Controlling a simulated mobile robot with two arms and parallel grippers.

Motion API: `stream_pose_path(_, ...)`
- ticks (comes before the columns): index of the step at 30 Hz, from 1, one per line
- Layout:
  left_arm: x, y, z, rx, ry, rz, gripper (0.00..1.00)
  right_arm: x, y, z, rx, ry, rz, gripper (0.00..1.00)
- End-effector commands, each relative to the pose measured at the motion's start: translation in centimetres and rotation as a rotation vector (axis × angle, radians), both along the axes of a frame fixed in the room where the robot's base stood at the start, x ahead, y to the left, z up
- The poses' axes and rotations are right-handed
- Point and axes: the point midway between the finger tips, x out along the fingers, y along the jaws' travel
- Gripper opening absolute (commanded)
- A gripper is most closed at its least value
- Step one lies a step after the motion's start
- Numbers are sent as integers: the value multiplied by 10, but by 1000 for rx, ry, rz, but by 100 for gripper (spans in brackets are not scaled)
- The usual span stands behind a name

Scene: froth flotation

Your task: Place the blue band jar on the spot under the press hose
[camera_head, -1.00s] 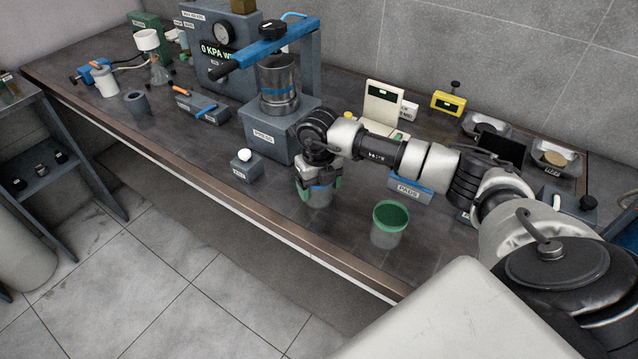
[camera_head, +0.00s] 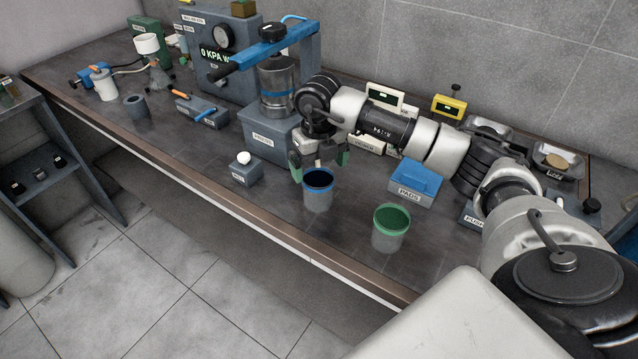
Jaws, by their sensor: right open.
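The jar with the blue band (camera_head: 318,198) stands upright on the bench, its blue rim and dark inside facing up. My right gripper (camera_head: 320,160) is open just behind and above the jar, with its green-tipped fingers apart and clear of it. The press (camera_head: 272,85) stands to the left, with a blue top bar and a metal cylinder with a blue band on a grey base (camera_head: 268,140). A short blue hose (camera_head: 294,17) shows at its top. I cannot make out a marked spot under a hose. My left gripper is not in view.
A green-rimmed jar (camera_head: 390,232) stands right of the blue band jar, near the front edge. A small grey box with a white ball (camera_head: 243,160) stands to the left. A blue-topped pads box (camera_head: 415,182) is behind right. Bare bench lies along the front edge.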

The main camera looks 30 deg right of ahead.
Motion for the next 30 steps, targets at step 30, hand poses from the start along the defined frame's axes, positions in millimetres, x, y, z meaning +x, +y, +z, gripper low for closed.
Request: stream_pose_path(30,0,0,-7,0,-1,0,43,0,0,45,1,0,1,100)
